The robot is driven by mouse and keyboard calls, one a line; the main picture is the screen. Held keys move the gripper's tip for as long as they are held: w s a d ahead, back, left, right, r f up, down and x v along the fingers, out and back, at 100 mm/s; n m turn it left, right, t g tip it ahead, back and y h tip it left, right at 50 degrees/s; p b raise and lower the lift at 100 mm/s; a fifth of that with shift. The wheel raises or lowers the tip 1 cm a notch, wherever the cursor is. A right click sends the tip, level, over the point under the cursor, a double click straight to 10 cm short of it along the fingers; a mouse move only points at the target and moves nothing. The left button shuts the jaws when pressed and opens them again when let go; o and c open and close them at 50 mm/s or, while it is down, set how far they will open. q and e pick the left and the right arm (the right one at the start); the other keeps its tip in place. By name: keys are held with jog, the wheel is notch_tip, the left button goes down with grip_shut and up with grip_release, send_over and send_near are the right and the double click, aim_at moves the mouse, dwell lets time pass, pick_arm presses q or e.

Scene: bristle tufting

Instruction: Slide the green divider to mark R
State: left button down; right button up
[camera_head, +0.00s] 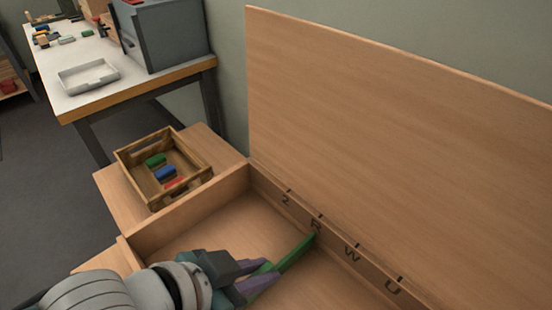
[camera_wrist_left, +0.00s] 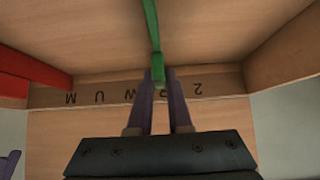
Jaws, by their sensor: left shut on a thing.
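The green divider (camera_head: 296,254) stands in the wooden box, and its far end meets the lettered wall just below mark R (camera_head: 316,225). In the left wrist view the green divider (camera_wrist_left: 152,32) runs up from between my purple fingers. My left gripper (camera_head: 262,277) is shut on the divider at its top edge. In the left wrist view the left gripper (camera_wrist_left: 160,75) partly hides mark R. A purple piece (camera_wrist_left: 9,165) at the lower left edge there looks like a finger of my right gripper; its state does not show.
Marks 2 (camera_head: 285,199), W (camera_head: 352,254) and U (camera_head: 392,286) line the same wall. A red divider (camera_wrist_left: 35,69) stands at the left in the wrist view. A wooden crate (camera_head: 133,178) with coloured blocks sits beside the box. A tall wooden panel (camera_head: 400,130) rises behind.

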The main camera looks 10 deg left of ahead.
pick_arm(q)
jog(key=c, duration=0.8)
grip_release()
jog(key=shift+a, duration=0.1)
jog(key=shift+c, duration=0.2)
jog(key=p+v, duration=0.3)
jog(key=v, duration=0.7)
